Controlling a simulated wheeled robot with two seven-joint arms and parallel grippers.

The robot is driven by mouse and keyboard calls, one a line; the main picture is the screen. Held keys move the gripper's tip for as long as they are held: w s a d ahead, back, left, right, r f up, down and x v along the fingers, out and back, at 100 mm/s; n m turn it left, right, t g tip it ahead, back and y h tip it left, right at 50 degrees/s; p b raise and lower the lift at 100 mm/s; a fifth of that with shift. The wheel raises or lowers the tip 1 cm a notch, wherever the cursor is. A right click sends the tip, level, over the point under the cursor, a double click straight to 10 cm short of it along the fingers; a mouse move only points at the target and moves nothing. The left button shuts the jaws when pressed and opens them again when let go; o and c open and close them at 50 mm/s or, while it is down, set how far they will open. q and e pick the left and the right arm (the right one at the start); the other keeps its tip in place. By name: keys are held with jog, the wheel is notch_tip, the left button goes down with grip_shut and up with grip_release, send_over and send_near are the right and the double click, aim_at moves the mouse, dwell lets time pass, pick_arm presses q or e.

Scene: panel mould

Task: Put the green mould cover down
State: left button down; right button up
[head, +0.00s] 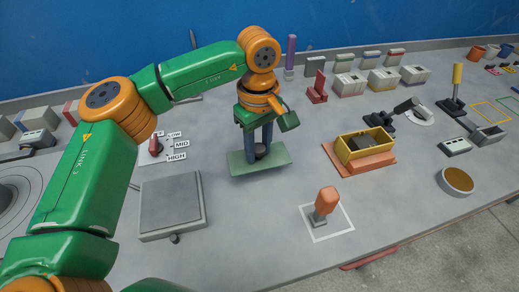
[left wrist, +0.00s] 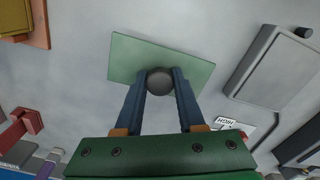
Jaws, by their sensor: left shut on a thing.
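The green mould cover (head: 243,168) is a flat pale green plate with a dark round knob. My left gripper (head: 260,148) is shut on the knob, and the plate hangs roughly level below the fingers. The left wrist view also shows the cover (left wrist: 128,55), with the knob (left wrist: 160,81) between the two blue fingers (left wrist: 160,90). Whether the plate touches the table cannot be told. A yellow open box on an orange base (head: 358,165), perhaps the mould, stands to the right, with something dark inside. My right gripper is not in view.
A grey flat-topped block (head: 172,204) lies left of the cover, near a LOW/MID/HIGH lever (head: 155,145). An orange-handled stamp (head: 326,202) stands in a white square in front. Bare table lies around the cover. Several blocks line the back.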

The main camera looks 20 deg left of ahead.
aim_at(258, 158)
pick_arm(q)
jog(key=shift+w+a+f, duration=0.1)
jog(key=shift+w+f, duration=0.05)
jog(key=shift+f, duration=0.65)
jog(key=shift+w+a+f, duration=0.1)
jog(key=shift+w+f, duration=0.05)
jog(key=shift+f, duration=0.6)
jog(key=shift+w+a+f, duration=0.1)
jog(key=shift+w+f, duration=0.05)
jog(key=shift+f, duration=0.65)
jog(key=c, duration=0.5)
grip_release()
notch_tip(258, 158, up, 12)
jog(key=shift+r+p, duration=0.2)
jog(key=shift+p, duration=0.15)
